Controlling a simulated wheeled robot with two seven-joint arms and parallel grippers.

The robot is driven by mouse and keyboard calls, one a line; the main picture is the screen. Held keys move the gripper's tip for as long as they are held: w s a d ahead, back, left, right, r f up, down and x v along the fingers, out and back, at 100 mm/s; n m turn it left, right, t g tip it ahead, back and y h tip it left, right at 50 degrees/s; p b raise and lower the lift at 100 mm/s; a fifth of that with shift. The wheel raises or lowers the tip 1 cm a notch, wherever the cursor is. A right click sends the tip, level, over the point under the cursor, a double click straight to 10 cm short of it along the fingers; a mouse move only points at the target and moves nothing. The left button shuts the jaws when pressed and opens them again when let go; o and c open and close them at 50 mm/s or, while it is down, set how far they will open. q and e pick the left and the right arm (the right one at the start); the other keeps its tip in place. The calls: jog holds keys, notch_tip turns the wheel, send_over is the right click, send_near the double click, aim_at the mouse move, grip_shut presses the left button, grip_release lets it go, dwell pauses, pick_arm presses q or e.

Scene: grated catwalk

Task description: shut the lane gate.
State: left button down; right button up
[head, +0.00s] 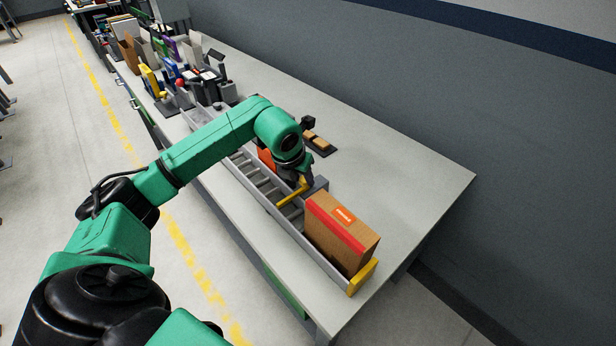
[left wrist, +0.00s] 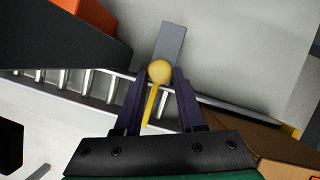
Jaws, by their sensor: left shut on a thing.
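The lane gate (head: 291,194) is a thin yellow bar over the roller lane (head: 258,180), upstream of the brown box. In the left wrist view the yellow bar (left wrist: 151,108) runs from a round yellow knob (left wrist: 160,72) across the lane's rail and rollers. My left gripper (head: 303,178) has its two dark fingers on either side of the knob and is shut on it. The left wrist view shows the fingers (left wrist: 159,84) close around it. A grey plate (left wrist: 172,42) lies just beyond the knob. My right gripper is in neither view.
A brown box (head: 342,236) with a red stripe stands at the lane's near end, against a yellow end stop (head: 362,278). An orange box (head: 266,158) is in the lane beyond my forearm. Several tools and bins crowd the table's far end. The table's right side (head: 410,190) is clear.

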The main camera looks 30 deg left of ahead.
pick_arm(q)
jog(key=shift+a+f, duration=0.1)
jog(key=c, duration=0.6)
grip_release()
jog(key=shift+o, duration=0.5)
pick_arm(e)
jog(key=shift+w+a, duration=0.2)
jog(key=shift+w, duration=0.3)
pick_arm(q)
jog(key=shift+r, duration=0.25)
jog(key=b+v, duration=0.2)
jog(key=v, duration=1.2)
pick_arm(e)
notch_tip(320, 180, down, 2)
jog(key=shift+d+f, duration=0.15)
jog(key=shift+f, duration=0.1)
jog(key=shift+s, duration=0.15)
